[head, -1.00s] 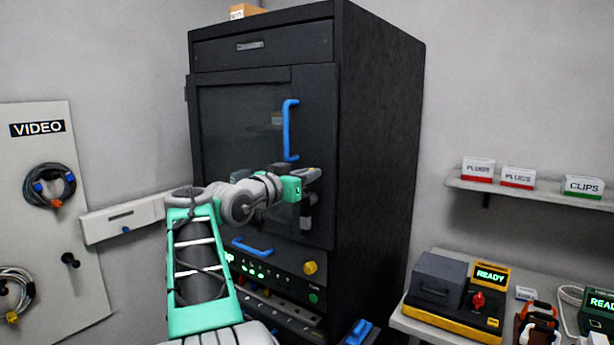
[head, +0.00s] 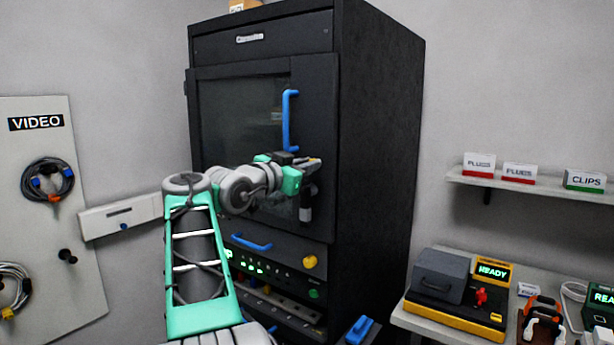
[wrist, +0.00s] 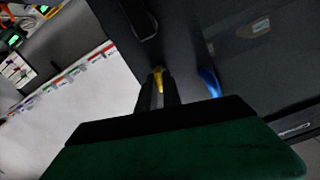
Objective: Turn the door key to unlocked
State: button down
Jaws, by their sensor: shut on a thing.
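The tall black cabinet has a dark glass door (head: 232,115) with a blue vertical handle (head: 290,120), which also shows in the wrist view (wrist: 210,82). My gripper (head: 308,163) is at the door's right-hand frame, just below the blue handle. In the wrist view my gripper's fingers (wrist: 158,92) are closed around the yellow key (wrist: 158,76). Only the key's yellow part shows; the lock behind it is hidden. In the head view the fingers largely cover the key. I cannot read the lock's position.
Below the door are a drawer with a blue handle (head: 251,243) and a yellow knob (head: 309,262). A bench at the right holds a grey and yellow machine (head: 455,317). A shelf (head: 530,188) with boxes is on the right wall. A cable board (head: 85,280) stands at the left.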

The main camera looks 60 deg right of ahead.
jog(key=shift+s+f+m+b, duration=0.1)
jog(key=shift+m+b, duration=2.35)
jog(key=shift+m, duration=1.35)
jog(key=shift+f+m+b, duration=0.1)
jog(key=shift+m+b, duration=2.3)
jog(key=shift+m, duration=1.4)
jog(key=c, duration=1.5)
grip_release()
jog(key=a, duration=0.2)
jog(key=a+b, duration=0.1)
jog(key=a, duration=0.2)
jog(key=w+a, duration=0.1)
jog(key=a, duration=0.1)
jog(key=shift+w+a, duration=0.1)
jog(key=shift+a, duration=0.3)
